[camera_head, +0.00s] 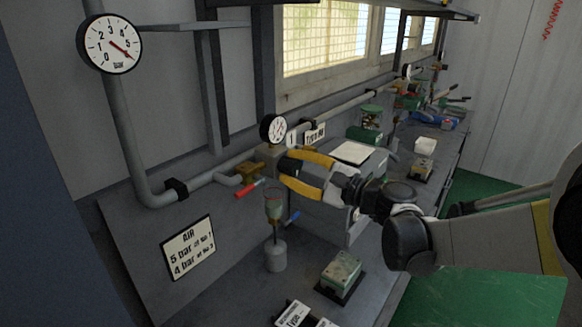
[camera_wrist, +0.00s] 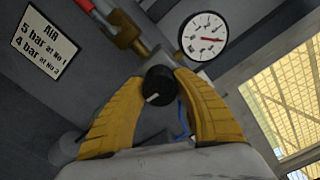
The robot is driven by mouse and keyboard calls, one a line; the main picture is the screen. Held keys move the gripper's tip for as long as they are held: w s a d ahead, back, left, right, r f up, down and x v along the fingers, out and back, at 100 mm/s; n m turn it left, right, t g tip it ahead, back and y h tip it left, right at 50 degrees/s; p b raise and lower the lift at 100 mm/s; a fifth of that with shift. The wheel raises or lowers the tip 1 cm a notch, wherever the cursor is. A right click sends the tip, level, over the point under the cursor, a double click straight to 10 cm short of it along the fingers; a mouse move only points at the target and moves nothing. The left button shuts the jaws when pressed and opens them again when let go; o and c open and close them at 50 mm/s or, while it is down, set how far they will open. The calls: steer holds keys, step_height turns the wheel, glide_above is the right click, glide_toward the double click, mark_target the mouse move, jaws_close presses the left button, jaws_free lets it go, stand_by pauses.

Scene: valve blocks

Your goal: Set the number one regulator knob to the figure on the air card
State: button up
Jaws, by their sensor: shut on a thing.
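The number one regulator knob (camera_wrist: 157,86) is black and round with a white pointer line, seen end-on in the wrist view. My gripper (camera_wrist: 158,78) has its yellow fingers on both sides of it, shut on it. A small round gauge (camera_head: 273,129) sits just above. In the wrist view this gauge (camera_wrist: 204,37) has a red needle pointing right; its figures are too small to read surely. The air card (camera_head: 188,247) reads 5 bar at No 1; it also shows in the wrist view (camera_wrist: 45,47).
A red-handled brass valve (camera_head: 249,186) is left of my gripper. A clear-bowled filter (camera_head: 275,205) and a blue handle (camera_head: 292,217) are below it. A large gauge (camera_head: 110,44) hangs at upper left. A green-topped block (camera_head: 342,271) stands on the bench.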

steer(key=m, duration=0.4)
steer(key=shift+m, duration=2.2)
steer(key=o, duration=1.2)
steer(key=v, duration=1.2)
